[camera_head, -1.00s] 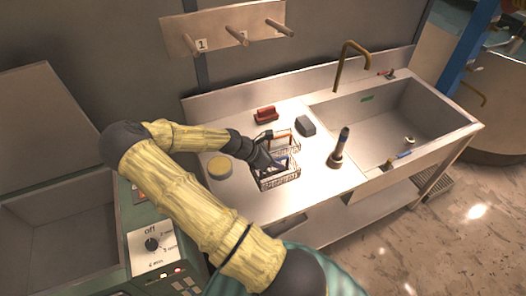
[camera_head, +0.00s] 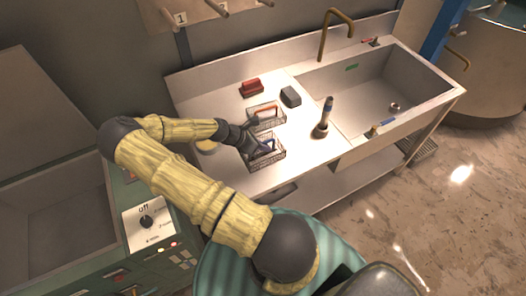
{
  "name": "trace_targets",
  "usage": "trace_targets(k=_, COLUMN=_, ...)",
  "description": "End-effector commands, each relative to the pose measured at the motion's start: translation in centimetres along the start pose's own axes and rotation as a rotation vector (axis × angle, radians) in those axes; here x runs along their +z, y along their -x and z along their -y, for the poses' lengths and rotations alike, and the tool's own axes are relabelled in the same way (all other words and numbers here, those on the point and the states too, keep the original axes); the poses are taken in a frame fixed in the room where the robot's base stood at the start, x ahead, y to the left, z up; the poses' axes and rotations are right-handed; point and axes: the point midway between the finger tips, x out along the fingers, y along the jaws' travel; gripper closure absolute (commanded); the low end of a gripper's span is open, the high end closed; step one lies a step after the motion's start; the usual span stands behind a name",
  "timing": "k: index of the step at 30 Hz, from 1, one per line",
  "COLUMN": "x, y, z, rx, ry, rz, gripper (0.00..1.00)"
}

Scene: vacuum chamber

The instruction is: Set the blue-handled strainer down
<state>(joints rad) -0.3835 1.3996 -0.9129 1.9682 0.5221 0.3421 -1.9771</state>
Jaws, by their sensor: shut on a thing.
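The blue-handled strainer (camera_head: 269,161), a wire basket, is at the front of the steel counter, left of the sink. My gripper (camera_head: 261,149) is shut on its blue handle from the left. The gripper and wrist hide part of the basket. I cannot tell whether its bottom touches the counter (camera_head: 300,172). A second wire strainer with an orange-red handle (camera_head: 267,114) stands just behind it.
A red block-like item (camera_head: 251,88) and a dark grey block (camera_head: 290,97) lie farther back. A dark upright tool (camera_head: 323,119) stands near the sink (camera_head: 384,101). Pegs (camera_head: 217,8) jut from the wall.

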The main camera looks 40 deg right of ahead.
Motion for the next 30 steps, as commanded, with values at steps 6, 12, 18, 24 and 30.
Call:
trace_targets(k=6, x=-0.4, y=-0.5, z=-0.1, rx=-0.001, ry=0.003, rz=0.002, gripper=1.0)
trace_targets(k=12, x=-2.1, y=-2.2, z=-0.5, rx=-0.002, ry=0.003, rz=0.003, gripper=1.0)
trace_targets(k=18, x=-2.9, y=-2.9, z=-0.8, rx=-0.001, ry=0.001, rz=0.0, gripper=1.0)
trace_targets(k=24, x=-2.9, y=-2.9, z=-0.8, rx=-0.001, ry=0.0, rz=0.0, gripper=1.0)
trace_targets(k=30, x=-3.0, y=-3.1, z=-0.8, rx=-0.001, ry=0.0, rz=0.0, gripper=0.7)
